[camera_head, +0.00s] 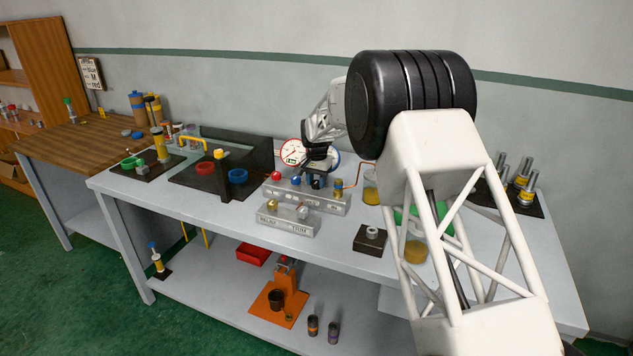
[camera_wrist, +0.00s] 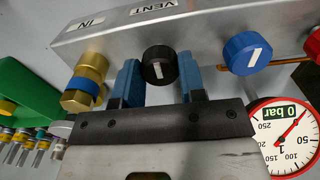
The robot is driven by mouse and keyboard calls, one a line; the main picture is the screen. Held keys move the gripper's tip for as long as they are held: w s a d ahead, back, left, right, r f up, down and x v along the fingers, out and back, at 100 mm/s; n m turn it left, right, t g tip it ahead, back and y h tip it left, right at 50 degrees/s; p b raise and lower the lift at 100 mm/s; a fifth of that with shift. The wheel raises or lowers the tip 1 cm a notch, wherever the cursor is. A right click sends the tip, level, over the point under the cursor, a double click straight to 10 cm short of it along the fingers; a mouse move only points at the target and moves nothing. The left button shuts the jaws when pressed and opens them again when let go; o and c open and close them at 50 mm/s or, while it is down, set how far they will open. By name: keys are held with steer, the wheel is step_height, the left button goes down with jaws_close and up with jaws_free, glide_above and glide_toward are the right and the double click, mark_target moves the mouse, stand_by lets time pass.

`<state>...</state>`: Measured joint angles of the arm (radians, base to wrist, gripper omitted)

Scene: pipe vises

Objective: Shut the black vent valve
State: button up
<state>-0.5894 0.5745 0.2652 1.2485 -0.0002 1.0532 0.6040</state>
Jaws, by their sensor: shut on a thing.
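The black vent valve (camera_wrist: 160,66) is a round black knob with a white line on its face, on the front of a silver manifold block (camera_wrist: 215,28) marked VENT and IN. In the wrist view its white line runs nearly upright. My gripper (camera_wrist: 160,80) has one blue finger on each side of the knob and is shut on it. In the head view my gripper (camera_head: 316,182) is down at the manifold block (camera_head: 325,199) on the bench, and hides the black knob.
In the wrist view a blue knob (camera_wrist: 246,53) is right of the black one and a brass fitting (camera_wrist: 86,82) is left. A dial gauge (camera_wrist: 285,135) reads 0 bar.

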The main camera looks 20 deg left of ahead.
mark_target(317, 182)
steer(key=o, duration=0.9)
steer(key=shift+r, duration=0.1)
steer(key=shift+r, duration=3.8)
